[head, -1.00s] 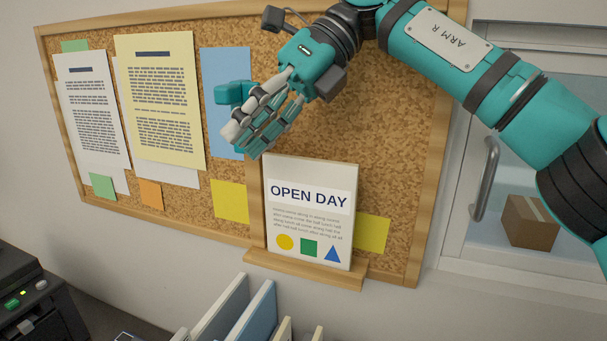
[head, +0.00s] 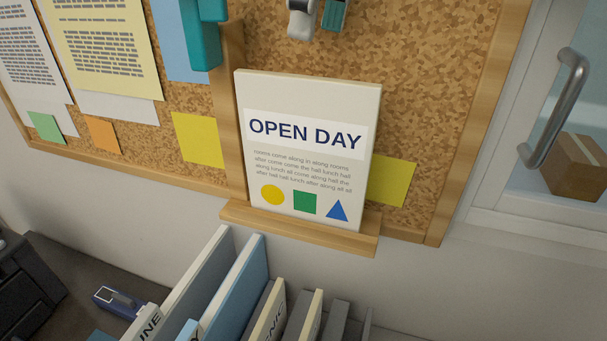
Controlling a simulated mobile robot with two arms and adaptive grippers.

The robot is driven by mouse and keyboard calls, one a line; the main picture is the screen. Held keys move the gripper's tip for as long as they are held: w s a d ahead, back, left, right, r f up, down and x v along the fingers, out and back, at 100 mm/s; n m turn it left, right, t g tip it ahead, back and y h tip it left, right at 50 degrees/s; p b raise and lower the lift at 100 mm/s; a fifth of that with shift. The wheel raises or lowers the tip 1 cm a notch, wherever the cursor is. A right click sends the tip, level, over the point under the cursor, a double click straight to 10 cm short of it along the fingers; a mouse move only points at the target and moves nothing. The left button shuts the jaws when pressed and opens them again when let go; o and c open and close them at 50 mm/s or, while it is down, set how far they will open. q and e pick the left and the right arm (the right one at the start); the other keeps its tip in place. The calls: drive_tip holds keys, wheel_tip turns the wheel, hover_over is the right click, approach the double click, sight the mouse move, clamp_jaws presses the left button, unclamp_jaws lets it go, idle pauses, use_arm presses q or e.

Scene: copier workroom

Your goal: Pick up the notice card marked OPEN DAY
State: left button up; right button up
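The OPEN DAY card (head: 306,100) is a white, thick-edged card with dark blue lettering, small text, a yellow circle, a green square and a blue triangle. It stands upright on a small wooden ledge (head: 300,236) in front of the cork board. My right gripper (head: 264,34) shows only by its fingertips at the top edge. A teal fingertip is on the left, and a white and a teal one are on the right, with a wide gap between them. It is open and empty, above the card in the picture, apart from it. My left gripper is not in view.
Pinned sheets and a yellow note (head: 198,140) are left of the card; another yellow note (head: 393,181) is partly behind it. Upright folders (head: 238,290) stand below the ledge, near a blue stapler-like item (head: 118,300). A door handle (head: 558,108) is at right.

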sight(305, 77)
drive_tip(key=shift+w+a+f, duration=0.1)
drive_tip(key=shift+w+f, duration=0.15)
drive_tip(key=shift+f, duration=0.85)
drive_tip(key=shift+s+f, duration=0.1)
drive_tip(key=shift+f, duration=0.1)
drive_tip(key=shift+s+f, duration=0.1)
drive_tip(key=shift+f, duration=0.1)
drive_tip(key=f, duration=0.1)
drive_tip(key=f+p, duration=0.1)
drive_tip(key=f, duration=0.1)
drive_tip(key=w+f, duration=0.1)
drive_tip(key=shift+a+f, duration=0.3)
drive_tip(key=shift+f, duration=0.05)
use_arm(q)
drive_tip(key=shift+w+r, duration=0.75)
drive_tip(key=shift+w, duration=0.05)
use_arm(e)
drive_tip(key=shift+s, duration=0.15)
drive_tip(key=shift+c, duration=1)
clamp_jaws()
